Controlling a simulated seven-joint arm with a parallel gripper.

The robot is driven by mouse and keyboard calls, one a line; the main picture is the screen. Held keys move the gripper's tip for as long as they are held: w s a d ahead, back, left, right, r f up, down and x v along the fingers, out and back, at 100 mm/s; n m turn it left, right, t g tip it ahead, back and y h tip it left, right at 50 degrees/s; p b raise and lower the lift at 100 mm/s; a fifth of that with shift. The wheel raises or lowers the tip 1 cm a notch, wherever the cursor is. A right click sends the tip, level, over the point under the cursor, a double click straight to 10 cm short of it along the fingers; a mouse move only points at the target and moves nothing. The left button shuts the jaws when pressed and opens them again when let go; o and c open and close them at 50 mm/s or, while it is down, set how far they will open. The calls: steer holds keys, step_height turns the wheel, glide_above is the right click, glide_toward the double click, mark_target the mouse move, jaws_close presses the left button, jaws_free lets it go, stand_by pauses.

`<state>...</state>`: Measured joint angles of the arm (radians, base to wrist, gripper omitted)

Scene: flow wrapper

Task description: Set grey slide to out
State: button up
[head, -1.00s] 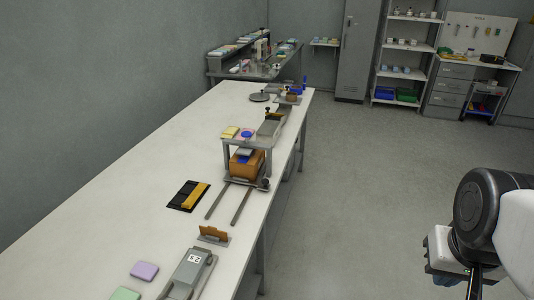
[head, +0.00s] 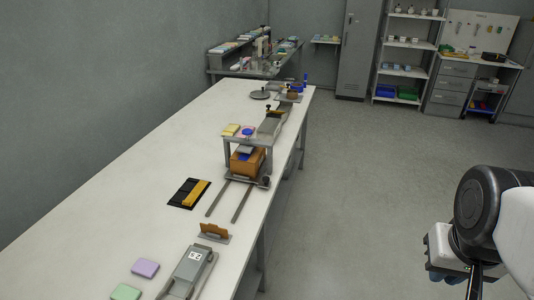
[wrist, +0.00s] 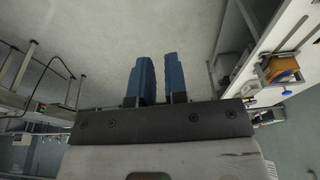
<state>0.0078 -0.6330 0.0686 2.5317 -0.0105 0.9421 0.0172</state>
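My gripper (wrist: 160,58) shows in the wrist view with two blue fingers. A narrow gap with nothing in it parts them, so it is slightly open and empty. In the head view my gripper (head: 447,272) hangs at the lower right, over the floor and well clear of the bench. I cannot tell for certain which part is the grey slide. A long grey unit with a white label (head: 192,258) lies at the near end of the bench. A sloped grey piece (head: 269,127) sits farther back on a raised stand. Neither is touched.
The long white bench (head: 130,190) carries two rails (head: 242,202), an orange-brown block (head: 247,163), a black and yellow tray (head: 188,193), a brown upright piece (head: 213,230), a purple pad (head: 145,268) and a green pad (head: 125,291). The floor (head: 365,190) to its right is clear.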

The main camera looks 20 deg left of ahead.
steer(key=o, duration=0.5)
steer(key=shift+w+a+r, duration=0.1)
steer(key=shift+w, duration=0.25)
steer(key=shift+c, duration=0.2)
steer(key=shift+o, duration=1.4)
steer(key=w+a+r+n, duration=0.1)
steer(key=w+a, duration=0.2)
steer(key=w, duration=0.5)
steer(key=w+a+r+n, duration=0.1)
steer(key=w+a, duration=0.2)
steer(key=w, duration=0.4)
steer(key=shift+w+a+r+g, duration=0.15)
steer(key=shift+w+a+g, duration=0.05)
steer(key=shift+w+g, duration=0.2)
steer(key=n+g, duration=0.2)
steer(key=n, duration=0.3)
glide_above(266, 178)
steer(key=f, duration=2.2)
steer(key=shift+d, duration=0.2)
steer(key=shift+a+f, duration=0.2)
steer(key=shift+f, duration=3.9)
